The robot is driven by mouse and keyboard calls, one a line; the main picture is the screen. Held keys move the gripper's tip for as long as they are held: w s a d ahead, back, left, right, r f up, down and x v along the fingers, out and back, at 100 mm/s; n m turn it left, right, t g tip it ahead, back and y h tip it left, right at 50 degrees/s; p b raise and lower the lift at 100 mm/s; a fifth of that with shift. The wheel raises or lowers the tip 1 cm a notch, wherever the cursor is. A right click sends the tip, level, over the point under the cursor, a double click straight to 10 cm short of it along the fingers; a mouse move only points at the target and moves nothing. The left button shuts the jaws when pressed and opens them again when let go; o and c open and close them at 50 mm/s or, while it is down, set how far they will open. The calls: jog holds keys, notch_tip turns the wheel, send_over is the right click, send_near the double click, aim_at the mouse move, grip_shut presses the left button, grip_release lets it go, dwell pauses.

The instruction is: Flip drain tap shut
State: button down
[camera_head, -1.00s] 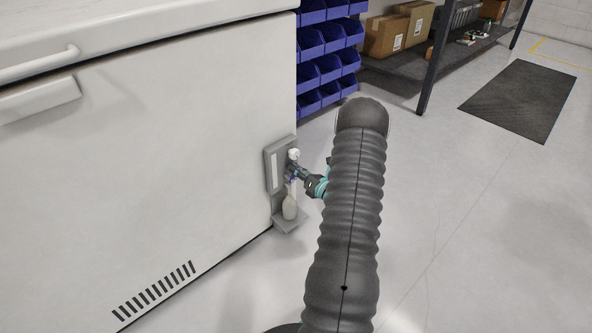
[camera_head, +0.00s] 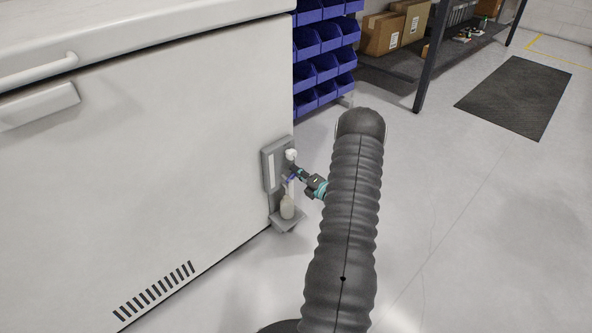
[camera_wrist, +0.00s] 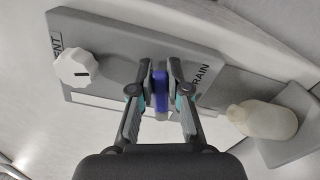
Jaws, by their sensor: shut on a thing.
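The drain tap's blue lever (camera_wrist: 161,91) stands between my fingertips in the wrist view, beside the letters "RAIN" on a grey plate (camera_wrist: 105,32). My gripper (camera_wrist: 160,84) is shut on this lever, with a finger on each side. In the head view my gripper (camera_head: 299,173) reaches the plate (camera_head: 268,165) from the right, and a bit of the blue lever (camera_head: 290,178) shows. The tap body behind the fingers is mostly hidden.
A white knob (camera_wrist: 75,69) sits on the same plate, by letters ending "ENT". A pale bottle (camera_head: 287,207) stands on a small grey shelf (camera_head: 289,222) below. The white cabinet (camera_head: 150,170) fills the left. Blue bins (camera_head: 322,70) stand behind; open floor lies right.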

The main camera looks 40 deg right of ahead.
jog(key=shift+d+f+m, duration=0.1)
jog(key=shift+f+m, duration=0.25)
jog(key=shift+m, duration=0.65)
jog(key=shift+d+f+m, duration=0.1)
jog(key=shift+f+m, duration=0.25)
jog(key=shift+m, duration=0.65)
jog(key=c, duration=1.1)
grip_release()
jog(key=s, duration=1.2)
jog(key=shift+d, duration=0.4)
jog(key=shift+w, duration=0.1)
